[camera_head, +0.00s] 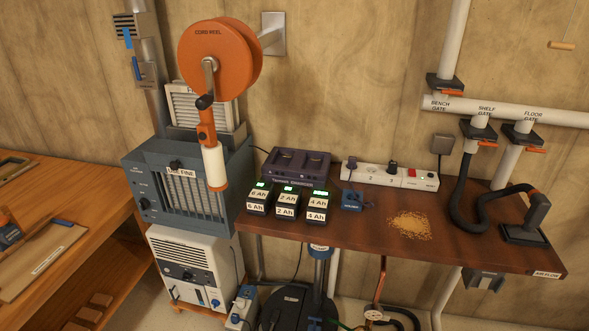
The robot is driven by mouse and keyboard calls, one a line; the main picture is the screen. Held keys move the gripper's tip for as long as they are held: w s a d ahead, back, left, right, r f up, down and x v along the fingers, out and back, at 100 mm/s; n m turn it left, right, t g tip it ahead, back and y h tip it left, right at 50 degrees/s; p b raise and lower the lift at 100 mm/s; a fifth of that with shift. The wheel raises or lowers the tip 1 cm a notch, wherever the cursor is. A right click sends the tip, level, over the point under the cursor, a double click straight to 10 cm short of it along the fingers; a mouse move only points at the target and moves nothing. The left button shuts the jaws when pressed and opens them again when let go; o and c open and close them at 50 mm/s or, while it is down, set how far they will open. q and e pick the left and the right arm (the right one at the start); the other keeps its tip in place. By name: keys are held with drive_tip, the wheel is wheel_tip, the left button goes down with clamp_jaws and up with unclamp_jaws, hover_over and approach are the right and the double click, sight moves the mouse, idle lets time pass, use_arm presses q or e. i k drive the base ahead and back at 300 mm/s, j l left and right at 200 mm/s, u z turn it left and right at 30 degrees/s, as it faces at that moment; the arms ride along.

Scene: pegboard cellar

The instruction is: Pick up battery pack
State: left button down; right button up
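Three dark battery packs stand in a row on the brown shelf (370,228), each with a green lit top and white labels. The left pack (259,198) reads 6 Ah, the middle pack (287,201) reads 2 Ah, and the right pack (317,206) reads 4 Ah. A dark purple two-bay charger (297,166) sits right behind them. Neither of my grippers is in view.
A white power strip (390,175) lies behind, with a small blue plug block (351,201) near the packs. Sawdust (411,225) and a black hose (480,215) lie to the right. An orange cord reel (219,59) hangs at upper left above a blue-grey filter unit (152,204).

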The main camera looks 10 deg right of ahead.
sight(260, 200)
drive_tip(key=i+j, duration=0.2)
drive_tip(key=j, duration=0.15)
drive_tip(key=i+j+z, duration=0.1)
drive_tip(key=j, duration=0.25)
drive_tip(key=i+j, duration=0.3)
